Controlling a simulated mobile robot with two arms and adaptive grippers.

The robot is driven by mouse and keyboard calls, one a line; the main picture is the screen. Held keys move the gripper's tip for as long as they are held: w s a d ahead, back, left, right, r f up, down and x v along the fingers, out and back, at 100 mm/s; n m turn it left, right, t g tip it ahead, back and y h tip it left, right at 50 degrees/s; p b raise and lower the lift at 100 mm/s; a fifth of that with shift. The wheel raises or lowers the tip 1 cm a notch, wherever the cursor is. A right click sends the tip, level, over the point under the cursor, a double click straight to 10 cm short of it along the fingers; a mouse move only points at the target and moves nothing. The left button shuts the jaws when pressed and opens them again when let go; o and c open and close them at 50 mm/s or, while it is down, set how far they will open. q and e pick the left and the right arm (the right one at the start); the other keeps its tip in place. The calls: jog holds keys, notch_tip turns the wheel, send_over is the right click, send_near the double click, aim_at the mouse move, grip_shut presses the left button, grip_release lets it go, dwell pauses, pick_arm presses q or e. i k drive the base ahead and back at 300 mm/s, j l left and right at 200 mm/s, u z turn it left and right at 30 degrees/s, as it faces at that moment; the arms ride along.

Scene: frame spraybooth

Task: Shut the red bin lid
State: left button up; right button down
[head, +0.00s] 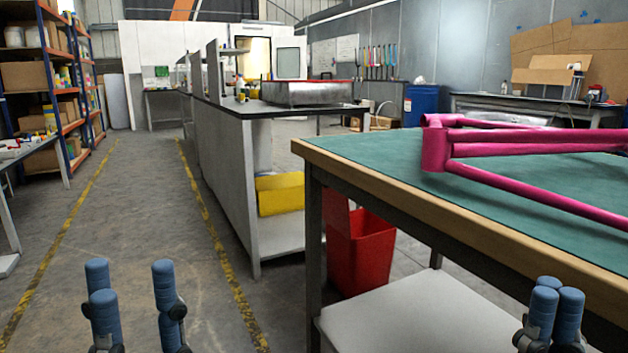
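The red bin (362,262) stands on the floor behind the near workbench, partly hidden by the bench's leg and lower shelf. Its top looks open, with a darker inside. A red panel (337,214) rises at its left side and looks like the lid standing up; the bench leg and edge hide part of it. My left gripper (133,296) is at the lower left, far from the bin, with its blue fingers spread and nothing between them. My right gripper (556,302) is at the lower right in front of the bench, its fingers together with nothing visible in them.
The green-topped workbench (385,172) carries a pink bicycle frame (480,145) and fills the right. Its white lower shelf (400,315) juts out before the bin. A grey cabinet with a yellow bin (280,194) stands behind. The floor aisle at left is clear.

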aim_at(335, 206)
jog(key=i+j, duration=0.35)
jog(key=i+j+z, duration=0.1)
jog(key=i+j, duration=0.55)
jog(key=j, duration=0.25)
jog(key=i+j+z, duration=0.1)
jog(key=i+j, duration=0.55)
jog(key=j, duration=0.25)
jog(key=i+j+z, duration=0.1)
jog(key=i+j, duration=0.25)
jog(key=i+l, duration=0.35)
